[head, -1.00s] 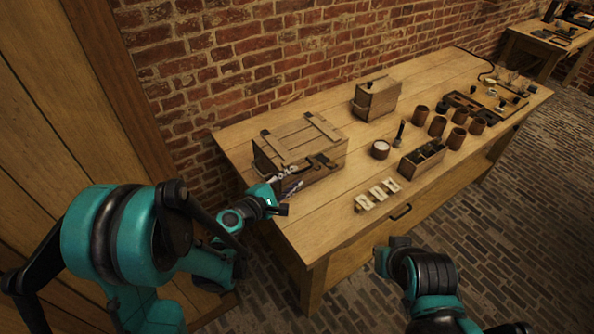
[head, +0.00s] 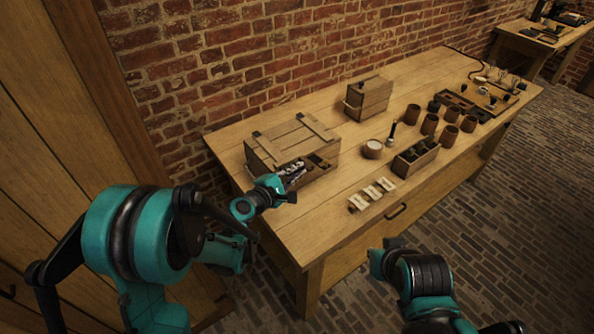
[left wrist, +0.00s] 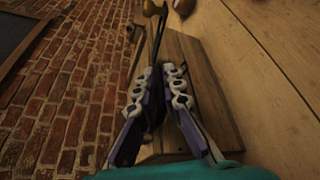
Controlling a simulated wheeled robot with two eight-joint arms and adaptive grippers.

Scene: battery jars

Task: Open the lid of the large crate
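The large crate (head: 262,158) is a wooden box at the left end of the table, with a plank lid (head: 290,138) lying closed on it. Dark metal fittings show at the lid's edges. My left gripper (head: 297,168) is at the crate's front side, its fingers overlapping the front edge in the head view. In the left wrist view the two purple and white fingers (left wrist: 159,86) are apart, with a dark part and wooden planks behind the gap. I cannot tell whether they touch the crate.
A smaller wooden box (head: 368,100) stands behind to the right. A white-topped jar (head: 372,149), an open box of dark items (head: 415,158), several brown cups (head: 430,124) and pale tiles (head: 371,194) fill the middle. The brick wall (head: 240,60) runs along the table's back.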

